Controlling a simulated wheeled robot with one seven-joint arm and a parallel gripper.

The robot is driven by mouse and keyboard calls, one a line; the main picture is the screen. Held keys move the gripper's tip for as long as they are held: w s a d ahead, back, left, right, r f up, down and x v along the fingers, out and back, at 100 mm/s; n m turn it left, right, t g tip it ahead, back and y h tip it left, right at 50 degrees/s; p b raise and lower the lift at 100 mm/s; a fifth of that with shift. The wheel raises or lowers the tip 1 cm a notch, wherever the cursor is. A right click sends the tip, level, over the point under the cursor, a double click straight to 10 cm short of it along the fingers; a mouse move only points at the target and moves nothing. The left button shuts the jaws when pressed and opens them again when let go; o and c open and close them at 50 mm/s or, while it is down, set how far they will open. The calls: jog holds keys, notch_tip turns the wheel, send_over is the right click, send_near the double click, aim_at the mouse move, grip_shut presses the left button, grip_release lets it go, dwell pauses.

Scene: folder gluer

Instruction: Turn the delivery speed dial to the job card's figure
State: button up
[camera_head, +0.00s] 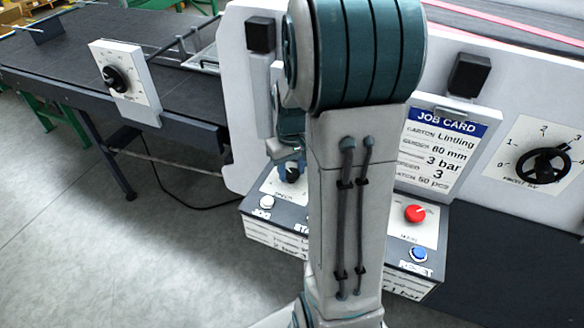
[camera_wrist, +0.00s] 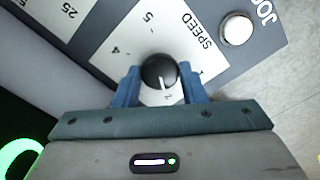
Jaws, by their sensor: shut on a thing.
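The speed dial (camera_wrist: 160,71) is a round black knob with a white pointer on a white plate marked SPEED. In the wrist view its pointer aims down at the figure 2; 1, 4 and 5 also show, and 3 is not visible. My gripper (camera_wrist: 160,80) has its blue fingers on either side of the knob, shut on it. In the head view the knob (camera_head: 292,175) sits on the control box, partly behind my arm. The job card (camera_head: 437,155) is right of my arm; it shows 60 mm, 3 bar, a speed line reading 3, and 50 pcs.
A white JOG button (camera_wrist: 237,30) is beside the speed plate. A red knob (camera_head: 414,213) and a blue button (camera_head: 418,254) are right of my arm. Another dial (camera_head: 116,79) stands by the belt at left, and a black handwheel (camera_head: 544,166) is at far right.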

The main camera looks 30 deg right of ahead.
aim_at(291, 173)
jog(key=m+b, duration=0.2)
jog(key=m, duration=0.3)
jog(key=shift+m, duration=0.4)
jog(key=m, duration=0.5)
jog(key=shift+m, duration=0.4)
jog(key=o, duration=1)
jog(key=shift+r, duration=0.1)
notch_tip(291, 173, up, 14)
jog(key=shift+f+b, duration=0.1)
jog(key=shift+b, duration=0.65)
